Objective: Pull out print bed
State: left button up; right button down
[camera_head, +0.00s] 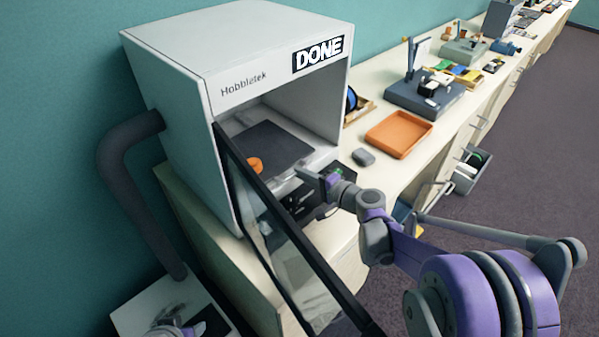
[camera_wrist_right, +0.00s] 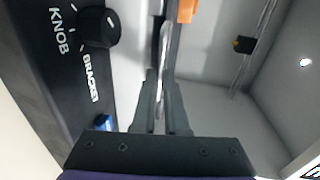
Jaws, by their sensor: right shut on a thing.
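The white printer (camera_head: 235,95) stands open, its dark-framed clear door (camera_head: 290,245) swung out toward me. Inside lies the print bed (camera_head: 272,147), a dark flat plate with a light front part. A small orange piece (camera_head: 254,164) sits at its left front; orange also shows at the top of the right wrist view (camera_wrist_right: 186,10). My right gripper (camera_head: 303,176) reaches into the opening at the bed's front edge. In the wrist view its fingers (camera_wrist_right: 161,105) are shut on a thin grey edge, seemingly the bed's front grip.
The front panel with a black knob (camera_wrist_right: 98,27) is close beside my right fingers. An orange tray (camera_head: 398,134) and a small grey object (camera_head: 363,157) are on the counter to the right.

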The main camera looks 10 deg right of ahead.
jog(key=f+v, duration=0.3)
jog(key=v, duration=1.3)
jog(key=shift+s+d+b, duration=0.3)
jog(key=shift+s+b, duration=0.15)
jog(key=shift+s, duration=0.1)
jog(key=shift+f, duration=0.1)
jog(key=c, duration=1.2)
grip_release()
jog(key=v, duration=1.1)
jog(key=shift+a, duration=0.1)
